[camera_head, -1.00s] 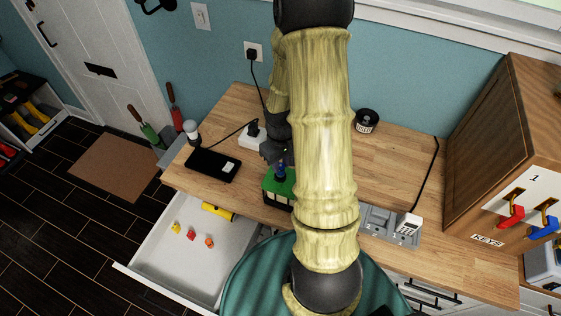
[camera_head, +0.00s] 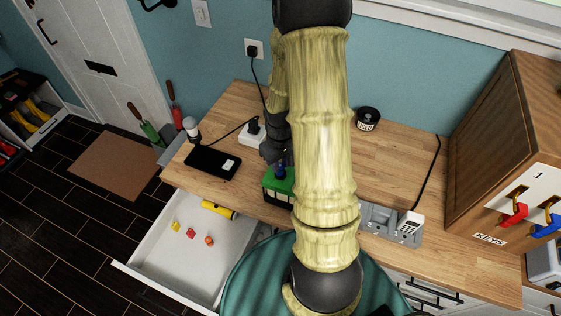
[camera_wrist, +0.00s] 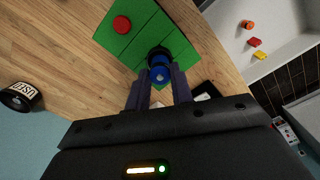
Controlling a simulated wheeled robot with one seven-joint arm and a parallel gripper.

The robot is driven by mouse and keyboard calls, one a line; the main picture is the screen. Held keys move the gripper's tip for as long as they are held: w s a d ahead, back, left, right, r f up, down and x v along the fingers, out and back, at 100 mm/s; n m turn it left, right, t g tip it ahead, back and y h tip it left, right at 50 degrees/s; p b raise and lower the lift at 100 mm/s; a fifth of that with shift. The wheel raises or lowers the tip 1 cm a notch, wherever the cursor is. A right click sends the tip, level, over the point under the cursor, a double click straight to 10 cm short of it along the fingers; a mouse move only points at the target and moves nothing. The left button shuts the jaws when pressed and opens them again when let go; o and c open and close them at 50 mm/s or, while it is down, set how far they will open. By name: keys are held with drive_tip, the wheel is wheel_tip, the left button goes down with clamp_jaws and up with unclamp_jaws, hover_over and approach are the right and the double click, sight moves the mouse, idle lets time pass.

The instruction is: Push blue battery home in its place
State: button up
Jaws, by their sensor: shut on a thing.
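The blue battery (camera_wrist: 160,74) is between the fingertips of my gripper (camera_wrist: 160,82), which is shut on it. It is seen end-on over the near corner of the green box (camera_wrist: 146,40), with a dark ring at its far end. I cannot tell how deep it sits in the box. A red round end (camera_wrist: 122,24) shows in another part of the box. In the head view, the blue battery (camera_head: 281,173) stands at the top of the green box (camera_head: 271,186), below my gripper (camera_head: 277,156); my arm hides the box's right side.
A black device (camera_head: 212,162) and a white power strip (camera_head: 251,135) lie left of the box on the wooden counter (camera_head: 235,100). An open drawer (camera_head: 150,255) below holds small coloured pieces.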

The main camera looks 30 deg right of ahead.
drive_tip(key=shift+f, duration=0.25)
idle(0.5)
drive_tip(key=shift+s, duration=0.2)
drive_tip(key=shift+w, duration=0.2)
idle(0.5)
drive_tip(key=shift+f+b, duration=0.65)
drive_tip(key=shift+f, duration=0.1)
idle(2.1)
drive_tip(key=shift+s, duration=0.1)
drive_tip(key=o, duration=0.9)
drive_tip(key=c, duration=0.4)
